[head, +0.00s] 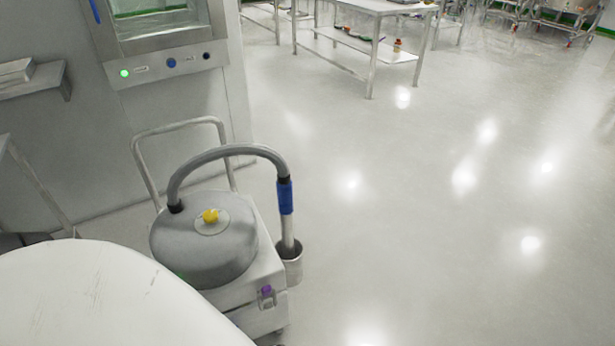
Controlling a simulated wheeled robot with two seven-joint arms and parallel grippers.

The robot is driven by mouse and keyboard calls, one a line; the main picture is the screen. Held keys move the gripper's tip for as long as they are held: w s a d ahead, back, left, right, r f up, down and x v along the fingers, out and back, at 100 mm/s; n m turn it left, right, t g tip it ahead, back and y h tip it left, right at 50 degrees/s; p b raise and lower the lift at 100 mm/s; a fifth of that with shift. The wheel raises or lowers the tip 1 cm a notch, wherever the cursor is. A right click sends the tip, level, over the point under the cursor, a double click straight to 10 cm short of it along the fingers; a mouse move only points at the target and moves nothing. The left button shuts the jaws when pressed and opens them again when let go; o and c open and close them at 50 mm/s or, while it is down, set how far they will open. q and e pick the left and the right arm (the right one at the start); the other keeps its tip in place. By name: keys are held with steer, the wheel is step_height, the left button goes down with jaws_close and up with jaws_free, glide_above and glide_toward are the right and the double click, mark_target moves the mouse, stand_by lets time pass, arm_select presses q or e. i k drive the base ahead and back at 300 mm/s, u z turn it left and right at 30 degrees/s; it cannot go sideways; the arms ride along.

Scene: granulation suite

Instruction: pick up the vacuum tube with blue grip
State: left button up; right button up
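The vacuum tube (229,150) is a grey hose that arches up from the top of a grey vacuum unit (205,250) and comes down on its right side. Its blue grip (285,197) sits upright on the right end of the hose. Below the grip, a metal wand (287,232) stands in a grey cup holder (291,268) on the unit's side. The unit has a yellow knob on top and a purple-topped latch on its front. Neither of my grippers is in the head view.
A push handle (180,126) rises behind the unit, close to a wall panel with a green light (124,73). My own white body covers the lower left. A metal table (378,8) with a lower shelf stands at the back. The floor (430,220) to the right is clear.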

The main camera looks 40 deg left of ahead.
mark_target(283, 186)
steer(key=u, duration=0.55)
steer(key=i, duration=0.85)
steer(key=u, duration=0.7)
